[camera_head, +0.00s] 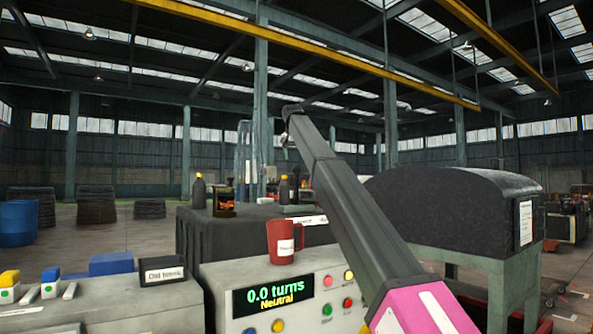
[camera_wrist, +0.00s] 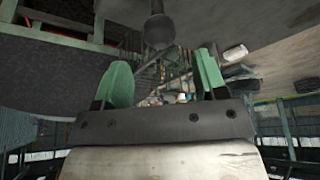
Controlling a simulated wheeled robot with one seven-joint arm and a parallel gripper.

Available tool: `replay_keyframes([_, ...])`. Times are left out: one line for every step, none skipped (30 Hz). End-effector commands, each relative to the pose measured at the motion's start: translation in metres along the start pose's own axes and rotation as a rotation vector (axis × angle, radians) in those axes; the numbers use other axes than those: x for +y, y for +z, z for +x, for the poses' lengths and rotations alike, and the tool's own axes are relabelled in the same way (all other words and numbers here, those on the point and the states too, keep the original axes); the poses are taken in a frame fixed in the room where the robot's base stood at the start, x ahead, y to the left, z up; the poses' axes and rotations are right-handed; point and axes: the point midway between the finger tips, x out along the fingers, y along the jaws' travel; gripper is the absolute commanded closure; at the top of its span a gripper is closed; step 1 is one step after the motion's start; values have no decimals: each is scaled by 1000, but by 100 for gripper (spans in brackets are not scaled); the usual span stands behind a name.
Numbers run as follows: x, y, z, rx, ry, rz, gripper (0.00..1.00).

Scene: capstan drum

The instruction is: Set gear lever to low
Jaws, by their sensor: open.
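The control panel (camera_head: 318,301) stands in front of me in the head view, with a display (camera_head: 268,296) reading "0.0 turns" and "Neutral". No gear lever can be made out for sure in the head view. In the wrist view, a dark round knob on a short stem (camera_wrist: 158,31) shows beyond the fingers, probably the gear lever. My gripper (camera_wrist: 164,78) has its two green fingers wide apart with nothing between them. The knob appears apart from both fingers. In the head view my arm reaches up and away, and its gripper end is small and hard to make out.
A red mug (camera_head: 283,241) stands on top of the panel. A black box (camera_head: 450,208) on a green frame is at the right. Bottles (camera_head: 199,191) stand on a dark case (camera_head: 200,236) behind. A bench with a labelled sign (camera_head: 163,271) is at the left.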

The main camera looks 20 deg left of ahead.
Motion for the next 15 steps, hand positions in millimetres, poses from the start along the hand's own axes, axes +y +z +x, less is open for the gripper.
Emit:
replay_keyframes([0,1,11,-2,1,0,35])
replay_keyframes([0,1,16,-2,1,0,35])
replay_keyframes([0,1,24,-3,1,0,35])
replay_keyframes([0,1,30,-3,1,0,35])
replay_keyframes([0,1,34,-2,0,0,35])
replay_keyframes([0,1,41,-1,0,0,35])
replay_keyframes([0,1,45,-1,0,0,35])
replay_keyframes([0,1,50,-1,0,-1,35])
replay_keyframes([0,1,55,-2,0,-1,35])
replay_keyframes([0,1,58,-2,0,-1,35])
replay_keyframes([0,1,61,-2,0,-1,35])
replay_keyframes([0,1,63,-2,0,-1,35])
replay_keyframes([0,1,64,-1,0,-1,35])
replay_keyframes([0,0,65,-1,0,-1,35])
replay_keyframes([0,0,66,-1,0,-1,35])
